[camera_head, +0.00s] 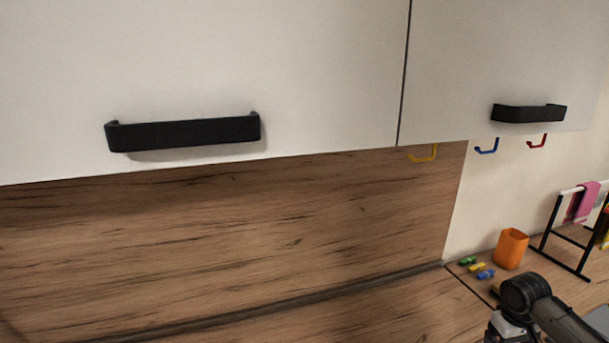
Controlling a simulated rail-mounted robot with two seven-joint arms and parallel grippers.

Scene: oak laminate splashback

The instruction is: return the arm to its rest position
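Part of one of my arms, dark with a rounded joint, shows at the bottom right corner above the wooden counter. It comes in from the lower right, and no gripper fingers can be made out on it. My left gripper is not in view. No object is seen held.
White wall cabinets with a left black handle (184,133) and a right black handle (529,113) hang above the oak splashback (230,230). Yellow (423,155), blue (487,147) and red (537,141) hooks are at right. An orange cup (510,249), small coloured pegs (477,268) and a black rack (556,236) stand near my arm.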

